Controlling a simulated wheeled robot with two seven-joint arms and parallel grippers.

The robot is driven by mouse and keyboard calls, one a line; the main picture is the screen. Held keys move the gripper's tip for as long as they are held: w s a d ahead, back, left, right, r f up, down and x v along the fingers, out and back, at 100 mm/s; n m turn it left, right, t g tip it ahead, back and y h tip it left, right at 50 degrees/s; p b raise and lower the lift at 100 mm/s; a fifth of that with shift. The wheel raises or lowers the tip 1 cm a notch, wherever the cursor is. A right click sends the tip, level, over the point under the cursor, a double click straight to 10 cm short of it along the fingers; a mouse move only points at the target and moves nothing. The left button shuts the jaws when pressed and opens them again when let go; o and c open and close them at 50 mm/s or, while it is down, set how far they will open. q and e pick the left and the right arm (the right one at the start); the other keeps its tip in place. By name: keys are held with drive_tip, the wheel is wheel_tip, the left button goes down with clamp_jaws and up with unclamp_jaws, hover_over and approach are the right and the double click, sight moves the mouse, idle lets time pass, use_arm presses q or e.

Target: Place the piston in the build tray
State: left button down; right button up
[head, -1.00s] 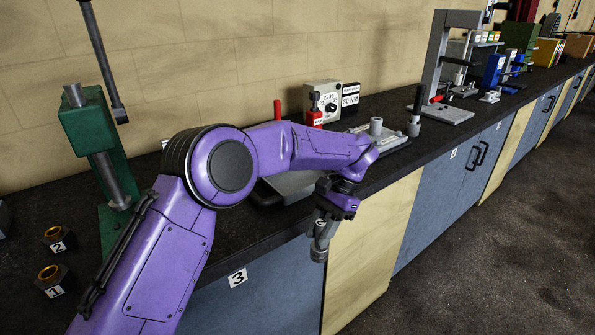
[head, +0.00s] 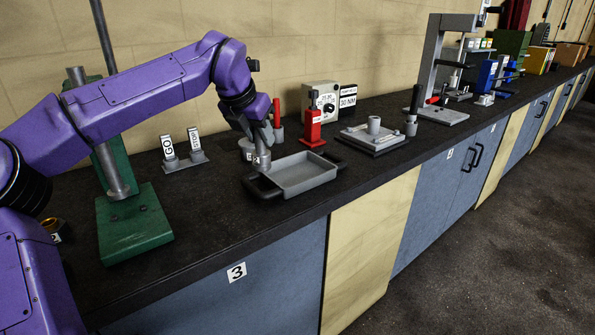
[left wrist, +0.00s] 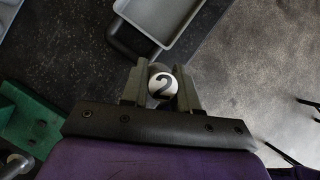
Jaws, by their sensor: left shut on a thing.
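My left gripper (head: 260,140) points down and is shut on the piston (head: 263,160), a short grey metal cylinder. In the left wrist view the piston's white round end (left wrist: 162,84) bears a black "2" and sits between the two fingers (left wrist: 162,78). The build tray (head: 309,182) is a shallow grey tray with dark handles, empty where I see into it. The piston is at the tray's left end, by the handle. I cannot tell whether it is over the rim or touching it. The tray also shows at the top of the left wrist view (left wrist: 172,38). My right gripper is not in view.
A red tool (head: 313,128) stands behind the tray, near a dial box (head: 325,98). A grey fixture plate (head: 372,140) is to the right. GO gauges (head: 185,155) and a green press (head: 130,222) are left. The counter in front of the green press and tray is clear.

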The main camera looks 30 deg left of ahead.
use_arm(q)
drive_tip(key=shift+a+r+m, duration=0.2)
drive_tip(key=shift+r+m, duration=0.1)
drive_tip(key=shift+m, duration=0.1)
drive_tip(key=shift+w+p, duration=0.3)
drive_tip(key=w+f+p, duration=0.2)
drive_tip(key=w+f, duration=0.2)
drive_tip(key=w+a+f+p, duration=0.1)
drive_tip(key=w+f+p, duration=0.1)
drive_tip(key=w+f, duration=0.2)
drive_tip(key=w+a+f+p, duration=0.1)
drive_tip(key=w+f, duration=0.3)
drive_tip(key=w, duration=0.1)
drive_tip(key=shift+a+f+p, duration=0.15)
drive_tip(key=shift+a+p, duration=0.1)
drive_tip(key=shift+p, duration=0.15)
drive_tip(key=shift+f, duration=0.25)
drive_tip(key=shift+f, duration=0.1)
